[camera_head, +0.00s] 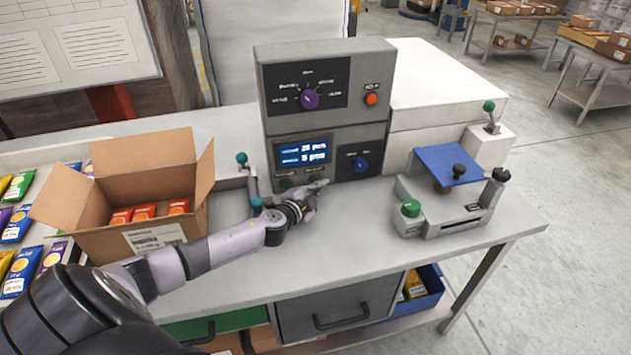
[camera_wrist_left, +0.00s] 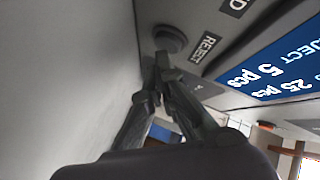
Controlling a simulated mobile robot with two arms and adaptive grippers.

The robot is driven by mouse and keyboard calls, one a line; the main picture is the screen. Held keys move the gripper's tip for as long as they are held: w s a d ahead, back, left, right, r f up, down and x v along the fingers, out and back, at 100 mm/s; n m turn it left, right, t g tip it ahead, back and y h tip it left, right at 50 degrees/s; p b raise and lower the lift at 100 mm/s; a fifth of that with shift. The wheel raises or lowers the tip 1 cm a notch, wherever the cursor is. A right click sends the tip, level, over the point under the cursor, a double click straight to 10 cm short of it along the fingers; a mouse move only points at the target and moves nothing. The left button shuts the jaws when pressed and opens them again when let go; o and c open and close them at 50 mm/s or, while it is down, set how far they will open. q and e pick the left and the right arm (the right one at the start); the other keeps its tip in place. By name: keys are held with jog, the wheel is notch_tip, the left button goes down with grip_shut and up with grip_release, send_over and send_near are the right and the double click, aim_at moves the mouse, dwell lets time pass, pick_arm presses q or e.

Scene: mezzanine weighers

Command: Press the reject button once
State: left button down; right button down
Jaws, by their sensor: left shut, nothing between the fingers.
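The grey control box (camera_head: 322,110) stands upright at the back of the workbench. Its blue display (camera_head: 303,151) shows a line ending in 25 pcs and one in 5 pcs. In the left wrist view a round dark button (camera_wrist_left: 170,39) sits beside a label (camera_wrist_left: 204,48) reading REJECT. My left gripper (camera_head: 321,184) is shut and empty at the lower front of the box, below the display. In the wrist view its fingertips (camera_wrist_left: 163,64) are very close to the button; I cannot tell whether they touch. In the head view the gripper hides that button. My right gripper is not in view.
An orange button (camera_head: 371,99), a purple knob (camera_head: 310,99) and a blue knob (camera_head: 361,162) are on the box. An open carton (camera_head: 155,240) stands left. A green-topped lever (camera_head: 250,180) stands close to my left wrist. A device with a blue plate (camera_head: 449,165) stands right.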

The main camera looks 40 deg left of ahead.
pick_arm(q)
jog(key=shift+w+a, duration=0.25)
jog(key=shift+a, duration=0.1)
dwell(0.4)
jog(key=shift+s+d, duration=0.6)
jog(key=shift+d, duration=0.05)
jog(key=shift+s+d, duration=0.3)
jog(key=shift+d, duration=0.1)
jog(key=shift+s+d+p, duration=0.55)
jog(key=shift+s+d, duration=0.75)
jog(key=shift+d, duration=0.2)
